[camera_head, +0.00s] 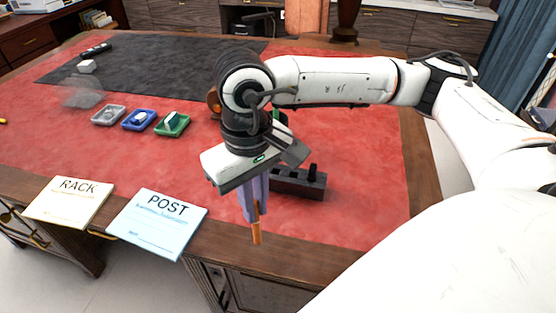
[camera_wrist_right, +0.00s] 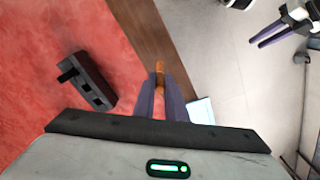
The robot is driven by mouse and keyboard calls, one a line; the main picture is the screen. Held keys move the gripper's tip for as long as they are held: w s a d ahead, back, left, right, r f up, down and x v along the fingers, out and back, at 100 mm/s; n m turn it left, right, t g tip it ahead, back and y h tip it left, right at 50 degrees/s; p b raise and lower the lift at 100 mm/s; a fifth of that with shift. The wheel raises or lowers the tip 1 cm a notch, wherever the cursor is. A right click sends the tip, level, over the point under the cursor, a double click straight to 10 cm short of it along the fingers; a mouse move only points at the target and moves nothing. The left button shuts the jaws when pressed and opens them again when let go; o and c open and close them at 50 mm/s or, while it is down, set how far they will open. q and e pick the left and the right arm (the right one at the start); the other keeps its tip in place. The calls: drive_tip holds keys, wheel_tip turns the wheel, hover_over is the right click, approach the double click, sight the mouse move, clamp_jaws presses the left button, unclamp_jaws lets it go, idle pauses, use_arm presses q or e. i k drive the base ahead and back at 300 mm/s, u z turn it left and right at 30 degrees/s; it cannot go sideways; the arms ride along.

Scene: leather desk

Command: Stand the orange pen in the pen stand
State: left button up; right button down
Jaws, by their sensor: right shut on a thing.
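My right gripper (camera_head: 256,212) is shut on the orange pen (camera_head: 257,232). The pen points downward from the purple fingers, over the front edge of the desk. In the right wrist view the pen (camera_wrist_right: 159,68) shows beyond the fingertips of the right gripper (camera_wrist_right: 160,85). The pen stand (camera_head: 302,187) looks like a dark block on the red leather, right of the gripper and farther back, partly hidden by it. The stand also shows in the wrist view (camera_wrist_right: 95,88), apart from the pen. My left gripper (camera_wrist_right: 270,38) appears at the wrist view's top right, its opening unclear.
Cards marked RACK (camera_head: 68,203) and POST (camera_head: 157,222) lie at the front edge. Grey, blue (camera_head: 138,120) and green (camera_head: 172,124) trays stand farther back left. A dark mat (camera_head: 150,62) covers the back. Red leather between the trays and front edge is clear.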

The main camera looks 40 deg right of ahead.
sight(283, 178)
drive_tip(key=u, duration=1.25)
drive_tip(key=i, duration=0.65)
drive_tip(key=z, duration=2)
